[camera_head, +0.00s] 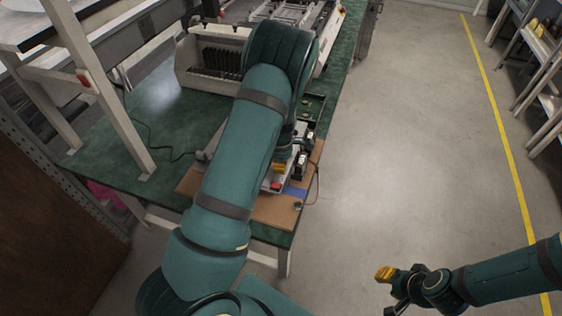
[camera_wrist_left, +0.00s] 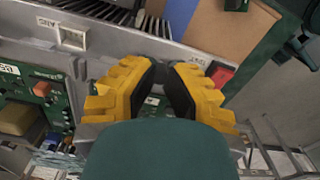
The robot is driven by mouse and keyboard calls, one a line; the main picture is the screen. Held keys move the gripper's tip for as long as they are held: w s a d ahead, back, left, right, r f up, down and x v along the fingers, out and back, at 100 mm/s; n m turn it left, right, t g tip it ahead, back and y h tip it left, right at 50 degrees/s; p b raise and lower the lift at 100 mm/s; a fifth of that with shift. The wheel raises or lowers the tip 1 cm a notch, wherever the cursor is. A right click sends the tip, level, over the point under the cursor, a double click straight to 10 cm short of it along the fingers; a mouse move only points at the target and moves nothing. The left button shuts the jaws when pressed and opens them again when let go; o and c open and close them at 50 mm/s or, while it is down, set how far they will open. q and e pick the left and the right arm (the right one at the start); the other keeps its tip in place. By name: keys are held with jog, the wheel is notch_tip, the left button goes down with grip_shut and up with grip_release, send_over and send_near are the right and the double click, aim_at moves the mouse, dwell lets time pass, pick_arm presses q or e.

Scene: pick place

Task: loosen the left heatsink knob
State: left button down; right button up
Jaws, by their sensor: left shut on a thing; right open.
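My left gripper (camera_wrist_left: 165,74) has yellow fingers with dark pads, drawn close together against a grey fixture (camera_wrist_left: 120,52). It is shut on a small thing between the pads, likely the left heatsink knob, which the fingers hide. In the head view my left arm covers most of the fixture, and a bit of the yellow left gripper (camera_head: 280,167) shows beside it. My right gripper (camera_head: 388,288) is open and empty, over the floor, well away from the table.
A red button (camera_wrist_left: 222,73) is right of the left fingers. A green circuit board (camera_wrist_left: 38,95) lies to their left. The green table (camera_head: 165,110) carries a grey bin with dark slots (camera_head: 205,60) and a brown board (camera_head: 275,212). The floor right of the table is clear.

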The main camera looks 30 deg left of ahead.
pick_arm(q)
jog(key=shift+n, duration=0.5)
jog(key=shift+p, duration=0.3)
jog(key=c, duration=0.9)
grip_release()
notch_tip(320, 180, up, 12)
jog(key=shift+f, duration=0.1)
